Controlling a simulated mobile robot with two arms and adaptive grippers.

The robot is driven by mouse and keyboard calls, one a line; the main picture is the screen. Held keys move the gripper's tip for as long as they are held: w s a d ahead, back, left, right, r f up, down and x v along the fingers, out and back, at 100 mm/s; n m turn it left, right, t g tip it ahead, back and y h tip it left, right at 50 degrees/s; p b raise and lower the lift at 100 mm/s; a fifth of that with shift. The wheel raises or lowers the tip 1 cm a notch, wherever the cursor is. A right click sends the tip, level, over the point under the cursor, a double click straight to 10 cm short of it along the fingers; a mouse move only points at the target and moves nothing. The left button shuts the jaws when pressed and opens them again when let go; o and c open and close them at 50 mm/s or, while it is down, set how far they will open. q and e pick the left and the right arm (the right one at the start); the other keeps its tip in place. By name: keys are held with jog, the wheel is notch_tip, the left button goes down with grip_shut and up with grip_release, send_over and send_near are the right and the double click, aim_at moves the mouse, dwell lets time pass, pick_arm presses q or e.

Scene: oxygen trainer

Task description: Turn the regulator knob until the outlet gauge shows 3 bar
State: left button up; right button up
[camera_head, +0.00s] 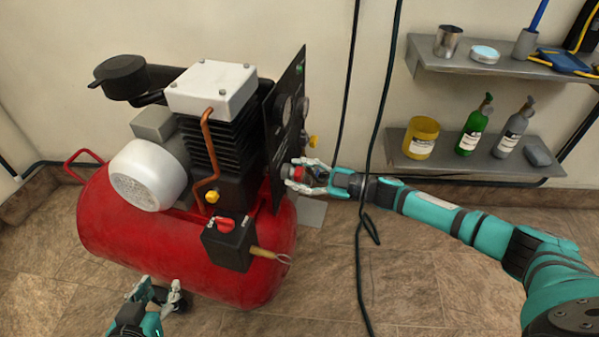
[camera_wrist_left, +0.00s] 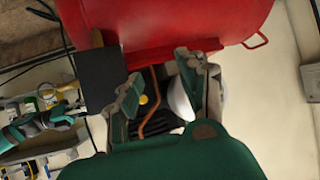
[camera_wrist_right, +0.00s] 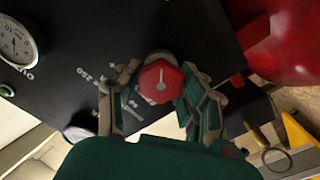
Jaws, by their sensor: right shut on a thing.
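The red regulator knob (camera_wrist_right: 160,86), six-sided with a white pointer mark, sits on the black panel (camera_wrist_right: 130,30). In the head view the knob (camera_head: 287,171) shows at the panel's lower edge. My right gripper (camera_wrist_right: 157,98) is shut on the knob, one finger on each side. My left gripper (camera_head: 157,290) is open and empty, low in front of the red tank.
The red compressor tank (camera_head: 130,250) carries a motor, a pump and a black switch box (camera_head: 228,243). Wall shelves (camera_head: 480,155) with bottles and cups stand at the right.

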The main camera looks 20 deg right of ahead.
jog(key=shift+n, duration=1)
jog(key=shift+f+n, duration=0.1)
jog(key=shift+n, duration=0.8)
jog(key=n+b, duration=0.1)
jog(key=n, duration=0.2)
pick_arm(q)
jog(key=shift+w+d+r+t+h, duration=0.15)
jog(key=shift+w+d+r+t, duration=0.1)
jog(key=shift+w+r+t, duration=0.4)
jog(key=shift+w+d+r+t+h, duration=0.2)
jog(key=shift+w+r+t, duration=0.15)
jog(key=shift+r, duration=0.6)
jog(key=shift+w+d+r+t+h, duration=0.15)
jog(key=shift+w+d+r+t, duration=0.2)
jog(key=shift+r+t, duration=0.35)
pick_arm(e)
jog(key=shift+n, duration=0.9)
pick_arm(q)
jog(key=shift+a+r, duration=0.1)
jog(key=shift+r, duration=0.05)
pick_arm(e)
jog(key=o, duration=1.2)
